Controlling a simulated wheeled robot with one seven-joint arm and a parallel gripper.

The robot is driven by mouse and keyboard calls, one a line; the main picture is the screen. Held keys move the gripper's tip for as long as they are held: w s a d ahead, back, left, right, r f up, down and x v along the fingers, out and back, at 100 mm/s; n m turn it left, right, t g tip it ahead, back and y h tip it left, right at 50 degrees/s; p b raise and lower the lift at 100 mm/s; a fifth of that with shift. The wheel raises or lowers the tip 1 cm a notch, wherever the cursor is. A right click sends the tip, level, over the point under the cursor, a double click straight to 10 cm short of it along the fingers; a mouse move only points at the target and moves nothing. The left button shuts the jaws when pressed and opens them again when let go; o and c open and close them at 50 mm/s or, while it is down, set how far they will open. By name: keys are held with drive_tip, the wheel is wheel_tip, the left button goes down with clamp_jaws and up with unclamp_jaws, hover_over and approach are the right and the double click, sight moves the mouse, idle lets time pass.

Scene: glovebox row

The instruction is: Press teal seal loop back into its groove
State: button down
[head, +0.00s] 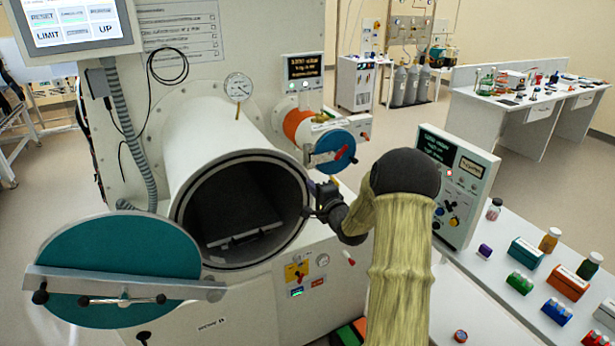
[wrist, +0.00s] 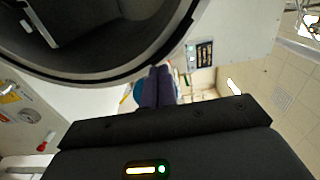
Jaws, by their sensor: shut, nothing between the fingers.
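The large white chamber (head: 215,135) stands open in the head view. A dark seal ring (head: 182,192) runs around its round mouth, and its edge also shows in the wrist view (wrist: 100,80). I cannot make out a separate teal loop or a raised stretch of it. The teal round door (head: 120,260) hangs open at the lower left. My gripper (head: 314,190) is at the right side of the mouth. In the wrist view its purple fingers (wrist: 157,75) are shut together and empty, with tips close to the rim. I cannot tell whether they touch it.
A smaller orange port with a blue door (head: 332,150) sits just above and beyond my gripper. A control box (head: 455,185) and a bench (head: 480,270) with bottles and small boxes stand to the right. A tray (head: 245,235) lies inside the chamber.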

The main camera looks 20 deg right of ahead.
sight(302, 175)
drive_tip(key=w+p, duration=0.1)
drive_tip(key=w, duration=0.2)
drive_tip(key=shift+w+a+p, duration=0.1)
drive_tip(key=shift+w+p, duration=0.25)
drive_tip(key=shift+w, duration=0.05)
drive_tip(key=shift+w+f+b, duration=0.1)
drive_tip(key=shift+w+b, duration=0.25)
drive_tip(key=shift+w, duration=0.15)
drive_tip(key=shift+w+b, duration=0.3)
drive_tip(key=shift+w, duration=0.35)
drive_tip(key=shift+r, duration=0.3)
drive_tip(key=shift+s, duration=0.15)
